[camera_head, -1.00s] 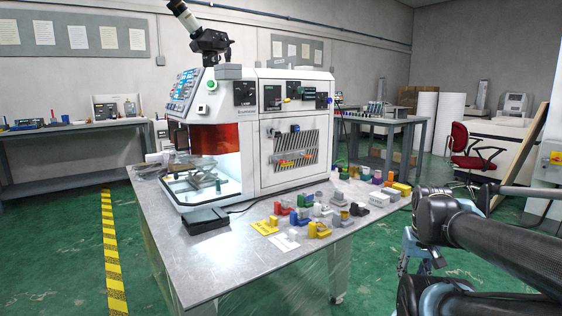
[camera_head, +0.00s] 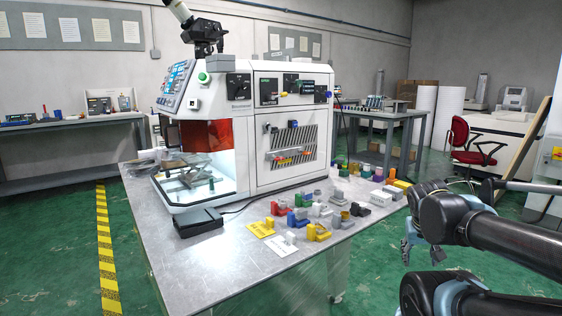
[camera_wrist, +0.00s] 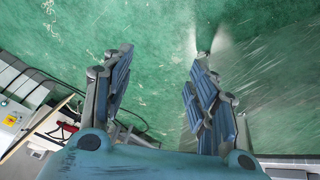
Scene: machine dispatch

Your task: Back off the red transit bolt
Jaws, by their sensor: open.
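The white machine (camera_head: 240,171) stands on the table, with its slatted side panel (camera_head: 293,146) facing me. Small red, orange and yellow parts show low on that panel; they are too small to tell which, if any, is the red transit bolt. My gripper (camera_head: 408,250) is at the right of the head view, beyond the table's right edge and well apart from the machine. In the wrist view, my gripper (camera_wrist: 160,62) is open and empty, its two blue-grey fingers spread over green floor. No bolt shows in the wrist view.
The table (camera_head: 240,262) carries several coloured blocks and fixtures along its right side, with a yellow card (camera_head: 261,229) and a white card (camera_head: 281,245). A black pad (camera_head: 198,222) lies before the machine. A red chair (camera_head: 472,147) stands behind. Floor right of the table is open.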

